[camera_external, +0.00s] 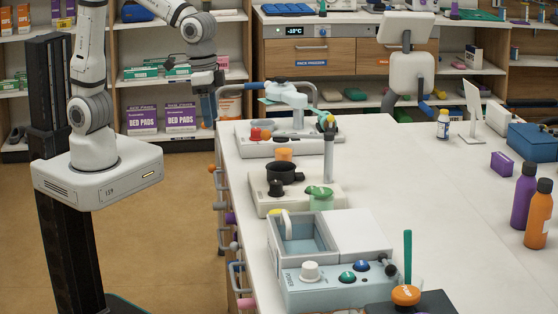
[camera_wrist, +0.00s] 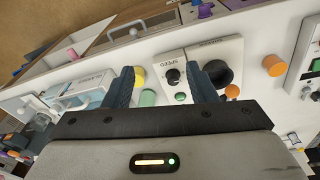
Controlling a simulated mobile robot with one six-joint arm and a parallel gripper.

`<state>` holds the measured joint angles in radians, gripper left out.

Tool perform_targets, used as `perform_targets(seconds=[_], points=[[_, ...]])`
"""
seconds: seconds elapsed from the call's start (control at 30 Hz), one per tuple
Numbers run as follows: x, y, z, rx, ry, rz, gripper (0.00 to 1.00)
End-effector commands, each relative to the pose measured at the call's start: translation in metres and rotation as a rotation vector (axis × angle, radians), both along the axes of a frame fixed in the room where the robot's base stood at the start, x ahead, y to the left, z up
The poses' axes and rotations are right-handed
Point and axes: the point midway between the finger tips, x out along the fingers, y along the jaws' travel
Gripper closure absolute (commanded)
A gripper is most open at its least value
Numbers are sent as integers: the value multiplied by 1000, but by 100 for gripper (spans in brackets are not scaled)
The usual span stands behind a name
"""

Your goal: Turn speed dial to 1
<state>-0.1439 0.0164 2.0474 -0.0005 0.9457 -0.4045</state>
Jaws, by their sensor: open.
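The speed dial (camera_wrist: 173,76) is a small black knob on a pale panel, with the word SPEED printed beside it in the wrist view. It shows in the external view as a dark knob (camera_external: 275,187) on the front of a cream device (camera_external: 262,201). Its setting is too small to read. My gripper (camera_wrist: 171,69) is open and empty, its two dark fingers framing the dial in the wrist view. In the external view my gripper (camera_external: 207,106) hangs left of the table, well apart from the device.
A blue-grey box with knobs (camera_external: 330,290) is in front. The table's right middle is clear.

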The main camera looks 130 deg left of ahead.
Motion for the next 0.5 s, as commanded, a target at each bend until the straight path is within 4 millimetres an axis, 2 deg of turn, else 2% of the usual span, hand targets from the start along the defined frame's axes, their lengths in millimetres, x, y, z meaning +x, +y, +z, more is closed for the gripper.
perform_targets(seconds=[0.03,0.2,0.33,0.5], points=[[18,10,-9,-8,20,54,48],[72,45,-43,-29,67,248,48],[102,70,-71,-41,97,373,48],[123,90,-96,-49,118,472,48]])
